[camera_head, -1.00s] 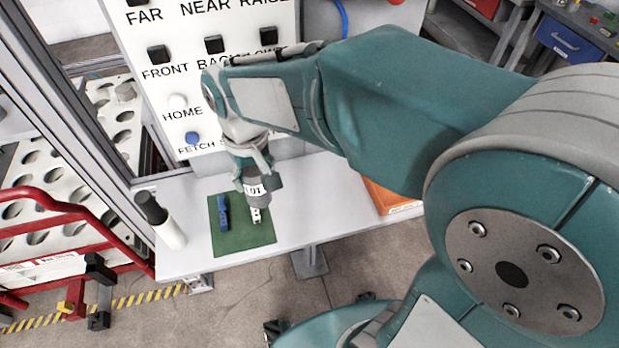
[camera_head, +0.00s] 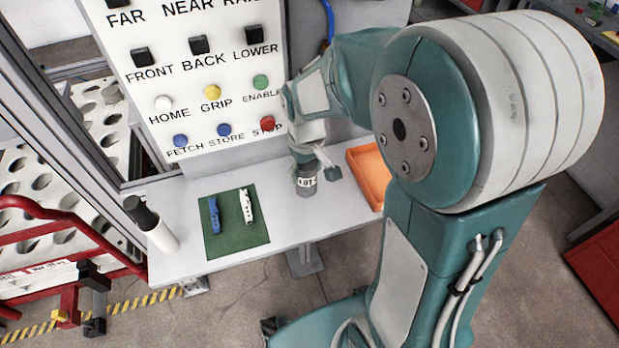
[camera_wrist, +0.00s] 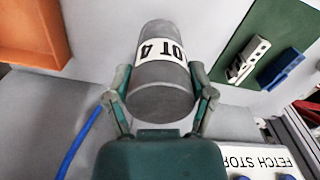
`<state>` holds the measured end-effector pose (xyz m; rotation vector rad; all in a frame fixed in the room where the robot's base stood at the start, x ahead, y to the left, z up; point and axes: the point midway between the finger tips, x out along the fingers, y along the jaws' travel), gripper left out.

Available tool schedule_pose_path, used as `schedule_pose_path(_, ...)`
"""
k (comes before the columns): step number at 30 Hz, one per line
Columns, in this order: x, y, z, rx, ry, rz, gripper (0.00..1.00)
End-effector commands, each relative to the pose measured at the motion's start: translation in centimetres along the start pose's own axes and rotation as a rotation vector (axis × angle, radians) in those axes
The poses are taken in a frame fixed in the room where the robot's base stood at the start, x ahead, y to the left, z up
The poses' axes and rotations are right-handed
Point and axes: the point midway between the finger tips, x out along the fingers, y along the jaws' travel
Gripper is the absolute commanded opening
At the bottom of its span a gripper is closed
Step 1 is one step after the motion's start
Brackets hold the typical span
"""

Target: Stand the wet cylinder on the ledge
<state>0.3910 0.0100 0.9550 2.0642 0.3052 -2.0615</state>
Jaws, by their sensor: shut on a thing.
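A dark grey cylinder (camera_head: 307,188) with a white band of black lettering is between the fingers of my gripper (camera_head: 312,168). In the wrist view the same cylinder (camera_wrist: 161,103) sits between both fingertips, its band reading partly "OT 4", and my gripper (camera_wrist: 160,84) is shut on it. It looks about upright in the head view, over the right part of the pale grey ledge (camera_head: 281,212). I cannot tell whether its lower end touches the ledge. Its wetness is not clear to see.
An orange tray (camera_head: 371,178) lies right of the cylinder. A green mat (camera_head: 234,240) with a blue block (camera_head: 214,214) and a white block (camera_head: 246,205) lies left. A white cylinder with a black top (camera_head: 160,236) stands further left. A button panel (camera_head: 205,95) rises behind.

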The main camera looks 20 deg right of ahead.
Motion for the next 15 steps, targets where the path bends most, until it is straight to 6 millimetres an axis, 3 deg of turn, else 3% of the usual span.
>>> schedule_pose_path(3, 1.1, 0.9, 0.1, 0.003, -0.002, -0.001, 0.1)
schedule_pose_path(9, 3.8, 0.8, 0.1, -0.001, -0.001, 0.0, 0.1)
schedule_pose_path(15, 4.0, 0.8, 0.0, 0.0, 0.002, 0.0, 0.1)
